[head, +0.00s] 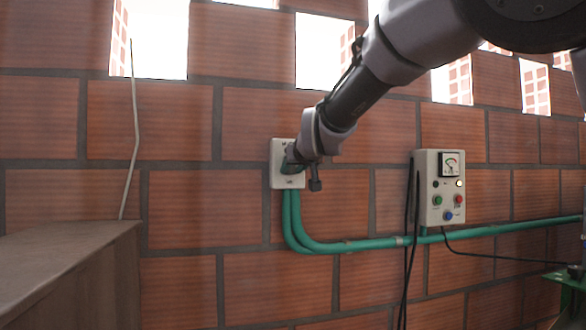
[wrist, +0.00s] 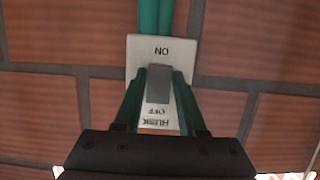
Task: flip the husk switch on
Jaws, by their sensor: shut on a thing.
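The husk switch plate (head: 279,178) is a pale box on the brick wall in the head view, partly covered by my gripper (head: 293,160). In the wrist view the switch plate (wrist: 141,50) appears upside down, with "ON" at the conduit end and "HUSK OFF" at the end nearer my gripper. A grey switch lever (wrist: 158,88) stands between the green fingertips of my gripper (wrist: 159,75), which are shut on it. Whether the lever sits at ON or OFF I cannot tell.
Green conduits (head: 294,225) run down from the plate and then right along the wall. A control box (head: 430,206) with a meter and several coloured buttons hangs to the right, with black cables (head: 408,240) beside it. A grey-brown ledge (head: 65,255) stands at lower left.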

